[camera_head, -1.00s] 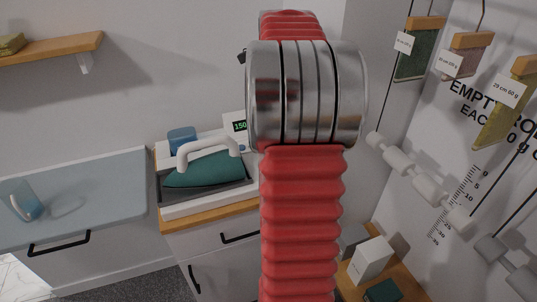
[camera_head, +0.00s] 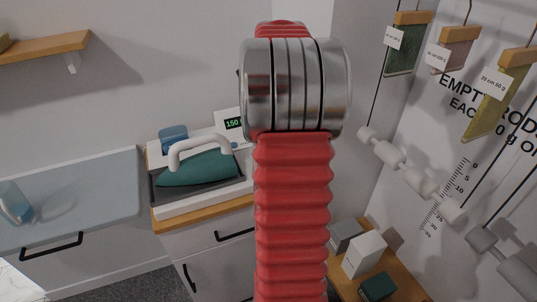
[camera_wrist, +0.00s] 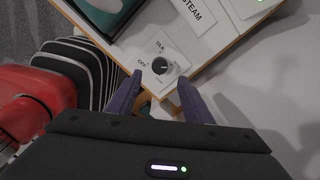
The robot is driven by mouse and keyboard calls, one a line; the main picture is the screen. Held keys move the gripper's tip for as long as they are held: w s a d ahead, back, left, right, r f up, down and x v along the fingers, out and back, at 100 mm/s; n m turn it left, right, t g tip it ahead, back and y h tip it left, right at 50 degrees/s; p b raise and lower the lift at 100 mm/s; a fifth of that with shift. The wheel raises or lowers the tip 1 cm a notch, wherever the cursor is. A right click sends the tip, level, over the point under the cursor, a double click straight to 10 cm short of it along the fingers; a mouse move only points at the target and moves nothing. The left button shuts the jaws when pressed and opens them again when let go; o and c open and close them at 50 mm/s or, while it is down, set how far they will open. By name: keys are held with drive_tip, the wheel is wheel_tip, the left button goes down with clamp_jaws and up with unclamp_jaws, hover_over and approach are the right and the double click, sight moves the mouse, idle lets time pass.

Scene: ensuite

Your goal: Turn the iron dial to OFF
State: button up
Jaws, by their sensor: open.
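The iron dial (camera_wrist: 161,66) is a small dark round knob on a white plate in the wrist view, with the labels OFF and SILK beside it. My gripper (camera_wrist: 158,88) is open, with its two purple fingers pointing toward the dial from below, one on each side of it in the picture. I cannot tell whether either finger touches it. The teal iron (camera_head: 196,168) with a white handle rests in a grey tray on the white station in the head view. A small display (camera_head: 233,123) there reads 150. My red arm hides the dial and gripper in the head view.
A blue ironing surface (camera_head: 75,195) with a blue object on it lies to the left of the station. A wall with hanging rods (camera_head: 402,165) stands at the right.

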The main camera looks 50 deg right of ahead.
wheel_tip(320, 180, down, 9)
drive_tip(key=shift+r, duration=0.2)
drive_tip(key=shift+c, duration=0.4)
drive_tip(key=c, duration=0.9)
drive_tip(key=shift+a, duration=0.4)
drive_tip(key=shift+c, duration=0.2)
drive_tip(key=shift+d, duration=0.2)
drive_tip(key=shift+c, duration=0.2)
drive_tip(key=shift+d, duration=0.1)
